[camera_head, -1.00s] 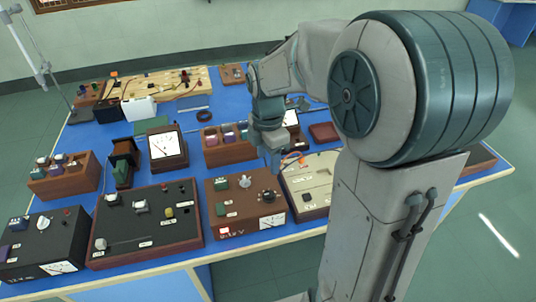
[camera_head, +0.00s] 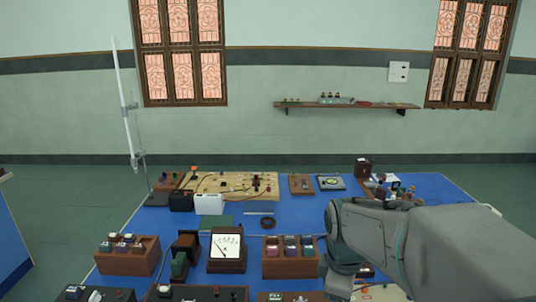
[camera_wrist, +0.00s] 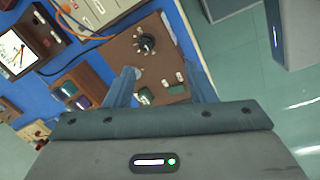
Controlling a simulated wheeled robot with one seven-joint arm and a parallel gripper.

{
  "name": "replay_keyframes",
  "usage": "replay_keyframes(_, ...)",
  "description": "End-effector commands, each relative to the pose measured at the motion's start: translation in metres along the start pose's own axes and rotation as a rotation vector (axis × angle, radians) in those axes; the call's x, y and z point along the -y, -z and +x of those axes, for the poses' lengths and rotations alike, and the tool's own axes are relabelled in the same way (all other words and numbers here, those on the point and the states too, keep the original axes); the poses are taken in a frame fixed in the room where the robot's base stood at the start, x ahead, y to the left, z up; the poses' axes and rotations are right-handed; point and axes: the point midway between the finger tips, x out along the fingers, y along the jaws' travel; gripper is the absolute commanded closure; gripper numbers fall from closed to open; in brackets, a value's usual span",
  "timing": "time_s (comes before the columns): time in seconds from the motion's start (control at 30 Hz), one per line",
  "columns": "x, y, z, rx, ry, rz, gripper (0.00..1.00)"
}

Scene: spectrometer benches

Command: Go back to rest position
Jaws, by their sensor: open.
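My gripper (camera_wrist: 160,82) is open and empty in the wrist view. Its two fingers are spread above a brown box with a black knob (camera_wrist: 144,45), and I see nothing between them but that box below. In the head view my arm reaches in from the lower right over the blue bench (camera_head: 225,278). The fingertips are hidden there, behind the arm or below the frame.
A panel meter (camera_head: 228,250), a wooden box with coloured blocks (camera_head: 291,258) and another such box (camera_head: 127,256) stand near the arm. A retort stand (camera_head: 128,110) rises at left. A wall shelf (camera_head: 345,104) hangs behind. Open floor lies left of the bench.

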Motion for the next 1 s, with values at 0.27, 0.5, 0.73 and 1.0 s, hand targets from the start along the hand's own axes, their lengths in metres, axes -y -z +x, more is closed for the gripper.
replay_keyframes(0.27,0.046,-0.022,-0.017,-0.069,-0.072,0.588,0.50)
replay_keyframes(0.5,0.077,-0.037,-0.019,-0.156,-0.072,0.999,0.50)
replay_keyframes(0.73,0.086,-0.042,-0.019,-0.190,-0.059,1.146,0.50)
replay_keyframes(1.0,0.086,-0.042,-0.018,-0.190,-0.058,1.150,0.50)
